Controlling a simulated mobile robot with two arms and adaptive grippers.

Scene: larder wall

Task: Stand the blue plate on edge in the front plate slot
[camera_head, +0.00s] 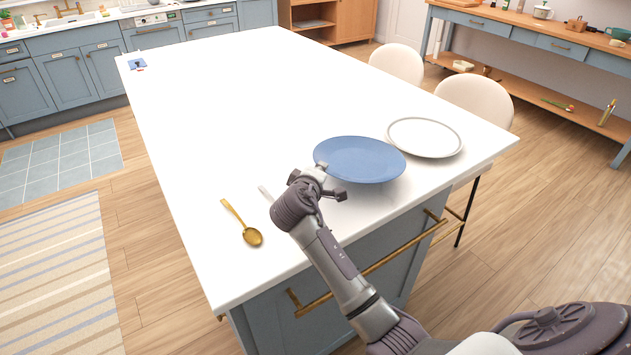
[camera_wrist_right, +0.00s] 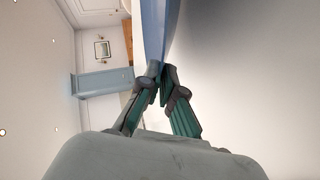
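The blue plate (camera_head: 360,158) is near the front right of the white island top, roughly level, with a soft shadow under its near edge. My right gripper (camera_head: 326,182) is at its near left rim. In the right wrist view the fingers (camera_wrist_right: 162,82) close together at the lower edge of the blue plate (camera_wrist_right: 153,30) and pinch its rim. I cannot tell how far the plate is above the top. No plate slot can be made out. My left gripper is not in view.
A white plate (camera_head: 424,137) with a dark rim lies just right of the blue plate. A gold spoon (camera_head: 243,223) lies left of my right gripper. A small blue item (camera_head: 137,64) is at the island's far left corner. The middle of the island (camera_head: 240,100) is clear.

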